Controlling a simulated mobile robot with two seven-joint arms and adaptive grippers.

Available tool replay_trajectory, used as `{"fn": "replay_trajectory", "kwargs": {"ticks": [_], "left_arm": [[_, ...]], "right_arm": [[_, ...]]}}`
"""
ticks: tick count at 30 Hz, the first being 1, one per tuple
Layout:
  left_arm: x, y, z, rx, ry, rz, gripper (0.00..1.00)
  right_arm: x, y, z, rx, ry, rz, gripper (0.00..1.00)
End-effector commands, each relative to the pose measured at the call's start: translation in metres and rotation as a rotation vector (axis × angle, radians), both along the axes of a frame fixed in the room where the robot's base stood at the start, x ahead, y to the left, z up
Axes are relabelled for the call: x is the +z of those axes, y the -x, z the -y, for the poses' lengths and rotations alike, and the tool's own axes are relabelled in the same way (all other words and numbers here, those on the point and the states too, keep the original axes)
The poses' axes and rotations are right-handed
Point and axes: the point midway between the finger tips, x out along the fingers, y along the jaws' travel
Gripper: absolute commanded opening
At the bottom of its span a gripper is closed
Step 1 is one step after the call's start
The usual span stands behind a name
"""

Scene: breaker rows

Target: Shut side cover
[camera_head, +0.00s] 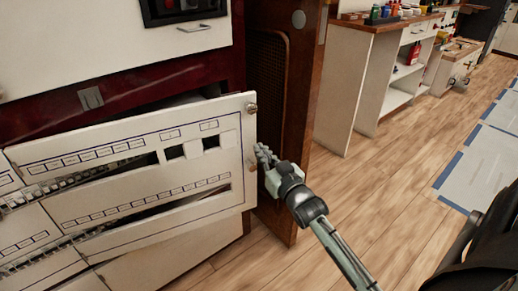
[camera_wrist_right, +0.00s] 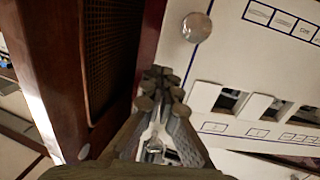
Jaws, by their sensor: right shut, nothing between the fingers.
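The white cover (camera_head: 130,165) has blue outlines, label strips and cut-out slots. It hangs angled out from the dark red cabinet (camera_head: 222,72), with a dark gap above its top edge. A round metal knob (camera_head: 251,108) sits at its upper right corner; the knob also shows in the wrist view (camera_wrist_right: 196,27). My right gripper (camera_head: 264,155) is shut and empty beside the cover's right edge, below the knob. In the wrist view its fingertips (camera_wrist_right: 160,85) are close to the cover's edge; I cannot tell whether they touch. My left gripper is not in view.
A brown wooden panel (camera_head: 302,110) with a dark mesh inset stands just right of the cover and my right gripper. Rows of breakers (camera_head: 75,178) show through the cover's slots. White shelving (camera_head: 350,90) stands farther back.

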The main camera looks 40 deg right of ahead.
Motion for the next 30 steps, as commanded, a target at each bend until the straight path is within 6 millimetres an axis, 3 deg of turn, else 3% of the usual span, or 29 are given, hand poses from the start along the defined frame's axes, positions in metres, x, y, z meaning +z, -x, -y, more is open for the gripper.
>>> {"fn": "replay_trajectory", "kwargs": {"ticks": [4, 19, 23, 30], "left_arm": [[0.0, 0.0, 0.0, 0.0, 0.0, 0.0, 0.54], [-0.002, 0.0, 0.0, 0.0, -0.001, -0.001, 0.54], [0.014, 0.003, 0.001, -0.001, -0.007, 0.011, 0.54], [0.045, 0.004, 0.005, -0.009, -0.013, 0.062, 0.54]], "right_arm": [[0.0, -0.012, 0.002, 0.0, 0.001, 0.0, 0.0], [-0.001, -0.023, 0.003, 0.001, 0.0, 0.002, 0.0], [-0.002, -0.053, 0.007, 0.002, 0.0, 0.004, 0.0], [-0.001, -0.123, 0.007, 0.069, 0.002, 0.009, 0.0]]}}
